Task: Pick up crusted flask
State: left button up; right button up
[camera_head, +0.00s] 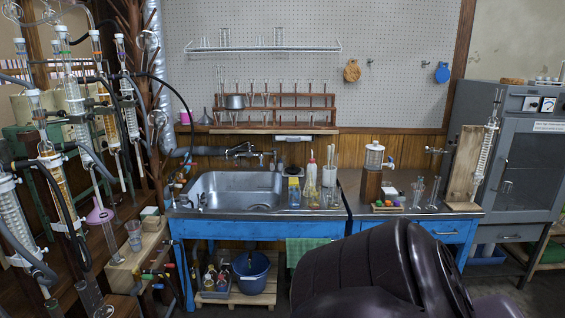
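I cannot make out a flask with a clear crust on it. A tall narrow-necked vessel (311,183) with a red tip and a pale yellowish look stands on the counter just right of the sink (236,189). It is too small to tell whether it is crusted. Other glassware (330,175) stands close beside it. Several small bottles (216,275) sit on the low pallet under the sink. Neither of my grippers is in view.
A large dark rounded shape (375,270) fills the lower right and hides the floor and part of the blue bench. Glass condensers and hoses (70,150) crowd the left side. A blue bucket (251,272) stands under the sink. A grey cabinet (530,165) stands at the right.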

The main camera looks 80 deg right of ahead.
aim_at(310, 181)
jog(key=z, duration=1.4)
jog(key=i+l+z, duration=0.2)
jog(key=z, duration=0.2)
jog(key=i+l+z, duration=0.2)
jog(key=z, duration=0.15)
jog(key=i+l, duration=0.7)
jog(key=i, duration=0.05)
